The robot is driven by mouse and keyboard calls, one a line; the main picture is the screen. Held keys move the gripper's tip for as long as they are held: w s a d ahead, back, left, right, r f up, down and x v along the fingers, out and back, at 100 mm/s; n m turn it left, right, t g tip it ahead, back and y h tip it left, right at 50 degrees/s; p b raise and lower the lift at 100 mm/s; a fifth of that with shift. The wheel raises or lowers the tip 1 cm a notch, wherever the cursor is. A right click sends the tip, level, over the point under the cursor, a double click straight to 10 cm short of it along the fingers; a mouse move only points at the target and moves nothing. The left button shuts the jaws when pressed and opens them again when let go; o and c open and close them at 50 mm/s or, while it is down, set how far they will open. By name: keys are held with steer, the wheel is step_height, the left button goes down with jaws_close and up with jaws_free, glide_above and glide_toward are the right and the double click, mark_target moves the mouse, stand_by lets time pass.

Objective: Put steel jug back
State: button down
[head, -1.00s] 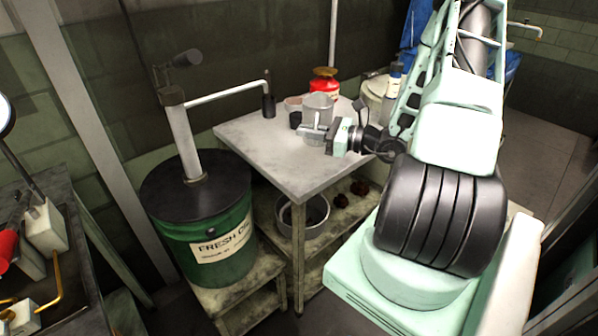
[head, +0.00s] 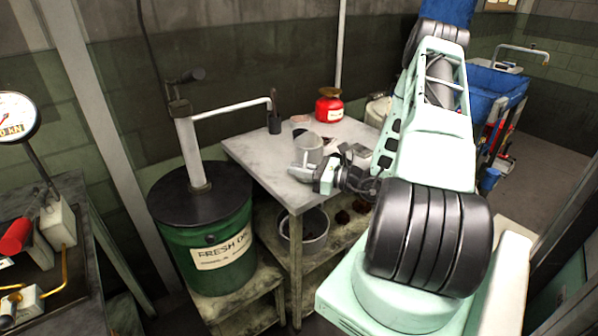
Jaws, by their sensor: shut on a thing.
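The steel jug (head: 309,148) is a grey, open-topped cylinder, upright over the left-middle part of the grey worktable (head: 262,158). My gripper (head: 304,172) is at the jug's near side, low down, and is shut on it. The fingers hide part of the jug's lower side. I cannot tell whether the jug's base touches the tabletop.
A green oil drum (head: 207,245) with a pump and spout stands left of the table. A dark cup (head: 274,122) is below the spout end. A red can (head: 329,106) stands at the table's back. A metal bowl (head: 312,228) sits on the lower shelf.

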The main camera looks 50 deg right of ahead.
steer(key=shift+f, duration=0.25)
steer(key=shift+f, duration=0.15)
steer(key=c, duration=1.5)
jaws_free()
steer(key=shift+r, duration=0.25)
steer(key=shift+b+v, duration=1)
steer(key=shift+v, duration=5)
